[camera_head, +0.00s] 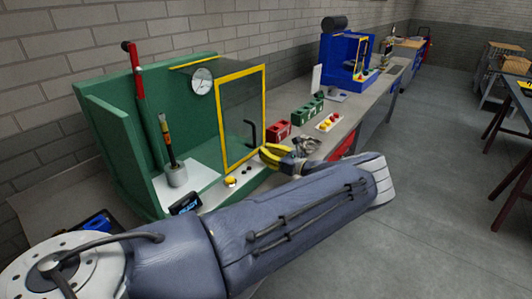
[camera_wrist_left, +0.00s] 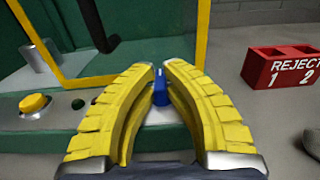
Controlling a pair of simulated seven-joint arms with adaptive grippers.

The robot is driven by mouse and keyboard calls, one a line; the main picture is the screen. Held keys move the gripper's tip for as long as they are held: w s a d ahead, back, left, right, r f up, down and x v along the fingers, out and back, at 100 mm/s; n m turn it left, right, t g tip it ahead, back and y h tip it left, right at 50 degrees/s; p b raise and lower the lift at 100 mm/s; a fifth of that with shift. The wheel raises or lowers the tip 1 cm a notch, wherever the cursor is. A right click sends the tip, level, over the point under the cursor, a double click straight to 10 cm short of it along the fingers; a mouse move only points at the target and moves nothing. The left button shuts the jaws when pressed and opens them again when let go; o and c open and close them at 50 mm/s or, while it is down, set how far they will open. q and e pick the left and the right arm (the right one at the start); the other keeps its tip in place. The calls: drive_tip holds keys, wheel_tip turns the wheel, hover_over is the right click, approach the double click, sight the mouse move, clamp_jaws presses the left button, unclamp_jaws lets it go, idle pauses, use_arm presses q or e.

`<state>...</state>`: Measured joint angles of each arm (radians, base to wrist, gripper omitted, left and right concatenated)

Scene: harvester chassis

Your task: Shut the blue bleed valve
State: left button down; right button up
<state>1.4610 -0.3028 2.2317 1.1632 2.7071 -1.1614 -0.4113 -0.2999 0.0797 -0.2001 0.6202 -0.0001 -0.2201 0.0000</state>
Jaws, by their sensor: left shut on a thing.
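The blue bleed valve (camera_wrist_left: 160,88) shows in the left wrist view as a small blue handle between the yellow fingers, at the green machine's front right corner. My left gripper (camera_wrist_left: 161,70) is shut on it, with the fingertips drawn together around the handle. In the head view my left gripper (camera_head: 264,154) is at the right end of the machine's front ledge, and the valve is hidden behind the fingers. The frames do not clearly show how far the valve is turned. My right gripper is in neither view.
The green machine (camera_head: 108,125) has a yellow-framed clear guard (camera_head: 242,117) and a black bent handle (camera_head: 251,132) close to my gripper. A yellow button (camera_wrist_left: 35,104) sits on its ledge. A red REJECT block (camera_wrist_left: 283,66) stands to the right. A blue machine (camera_head: 343,58) is farther along the bench.

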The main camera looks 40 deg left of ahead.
use_arm(q)
drive_tip(key=shift+r, duration=0.15)
idle(0.4)
drive_tip(key=c, duration=1.5)
unclamp_jaws()
drive_tip(key=shift+o, duration=0.2)
drive_tip(key=d, duration=1.2)
drive_tip(key=shift+w, duration=0.4)
